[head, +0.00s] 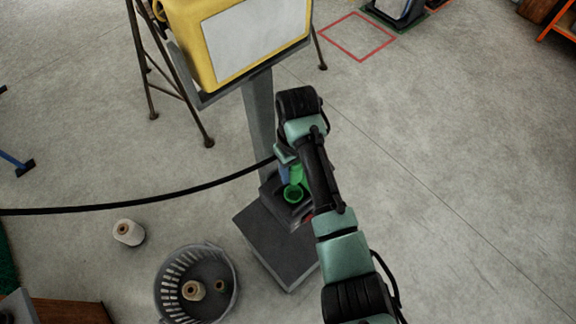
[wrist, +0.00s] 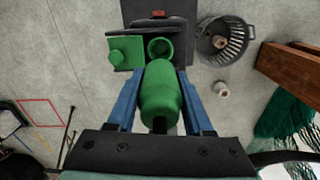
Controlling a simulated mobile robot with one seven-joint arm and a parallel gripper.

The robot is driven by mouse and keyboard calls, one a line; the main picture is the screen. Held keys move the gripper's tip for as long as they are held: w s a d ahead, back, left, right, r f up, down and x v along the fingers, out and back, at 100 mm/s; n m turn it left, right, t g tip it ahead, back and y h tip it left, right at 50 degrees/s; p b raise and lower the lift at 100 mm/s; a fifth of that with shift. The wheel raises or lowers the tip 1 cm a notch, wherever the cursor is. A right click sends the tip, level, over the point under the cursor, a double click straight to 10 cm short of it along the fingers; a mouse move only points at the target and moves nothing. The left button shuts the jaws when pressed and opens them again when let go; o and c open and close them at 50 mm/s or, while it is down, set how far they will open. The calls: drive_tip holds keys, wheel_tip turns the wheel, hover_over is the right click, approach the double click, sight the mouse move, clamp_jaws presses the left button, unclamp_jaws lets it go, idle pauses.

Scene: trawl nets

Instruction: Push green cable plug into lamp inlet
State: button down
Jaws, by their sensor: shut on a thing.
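The green cable plug (wrist: 162,98) is between the two blue fingers of my gripper (wrist: 161,82), which is shut on it. Its narrower front end points at the round green lamp inlet (wrist: 160,47), and the inlet's open ring shows just beyond it. In the head view the plug (head: 298,173) is just above the inlet (head: 293,193), partly hidden by my arm. I cannot tell whether they touch. A green flap with a round knob (wrist: 125,55) is beside the inlet. The black cable (head: 150,203) runs from my gripper (head: 285,172) to the left.
The inlet is low on a grey post (head: 259,115) with a square base (head: 270,250). A yellow case with a pale panel (head: 245,38) tops the post. A grey basket (head: 166,285) and a thread spool (head: 128,232) are on the floor.

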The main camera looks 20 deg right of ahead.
drive_tip(key=shift+s+f+b, duration=0.15)
drive_tip(key=shift+f+b, duration=0.6)
drive_tip(key=shift+f, duration=0.1)
wheel_tip(320, 180, down, 4)
drive_tip(key=b, duration=0.4)
drive_tip(key=shift+f, duration=0.25)
drive_tip(key=shift+f+b, duration=0.75)
drive_tip(key=shift+f, duration=0.3)
drive_tip(key=shift+f+b, duration=0.5)
drive_tip(key=shift+f, duration=0.25)
drive_tip(key=shift+c, duration=1.1)
unclamp_jaws()
